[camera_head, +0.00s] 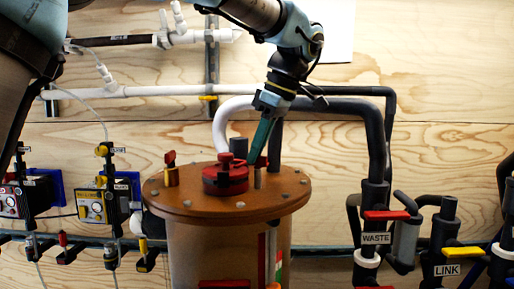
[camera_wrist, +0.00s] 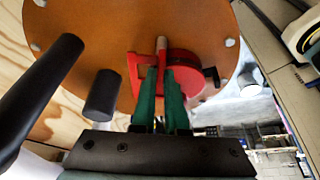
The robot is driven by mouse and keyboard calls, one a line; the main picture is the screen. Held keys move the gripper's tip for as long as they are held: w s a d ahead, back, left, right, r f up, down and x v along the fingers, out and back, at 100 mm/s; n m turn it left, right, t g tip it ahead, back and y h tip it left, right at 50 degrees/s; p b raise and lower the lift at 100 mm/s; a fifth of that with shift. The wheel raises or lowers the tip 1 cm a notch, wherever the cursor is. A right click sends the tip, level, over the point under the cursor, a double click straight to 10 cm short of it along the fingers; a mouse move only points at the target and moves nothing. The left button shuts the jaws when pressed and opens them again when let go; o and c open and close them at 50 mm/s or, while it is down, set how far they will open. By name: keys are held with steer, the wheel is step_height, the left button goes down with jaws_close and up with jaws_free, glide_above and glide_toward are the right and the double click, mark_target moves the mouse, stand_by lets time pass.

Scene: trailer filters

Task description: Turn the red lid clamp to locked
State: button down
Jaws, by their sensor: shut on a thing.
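A brown round lid (camera_head: 240,205) covers the tank, with bolts around its rim. A red lid clamp (camera_head: 262,162) on a short tan post stands at the lid's right side. My gripper (camera_head: 256,158) comes down from above and is shut on this clamp. In the wrist view, the green fingers (camera_wrist: 162,85) are close together at the red clamp (camera_wrist: 135,72), beside the tan post (camera_wrist: 162,44). The fingers hide part of the clamp, so its exact angle is hard to tell. A second red-topped clamp (camera_head: 171,168) stands upright on the lid's left side.
A round red cap (camera_head: 225,180) sits mid-lid, close left of my gripper. Dark and white pipes (camera_head: 345,106) run behind and to the right. Valves labelled WASTE (camera_head: 376,238) and LINK (camera_head: 447,269) stand at the right. Dosing pumps (camera_head: 93,207) are at the left.

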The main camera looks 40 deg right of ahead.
steer(key=n+g+y+p, duration=0.1)
steer(key=n, duration=0.4)
steer(key=shift+r+p, duration=0.1)
steer(key=shift+p, duration=0.2)
steer(key=shift+n+g, duration=0.3)
steer(key=shift+y, duration=0.3)
steer(key=c, duration=0.9)
jaws_free()
steer(key=shift+c, duration=0.2)
steer(key=v, duration=1)
steer(key=shift+r, duration=0.3)
steer(key=shift+s+d, duration=0.1)
steer(key=shift+s, duration=0.05)
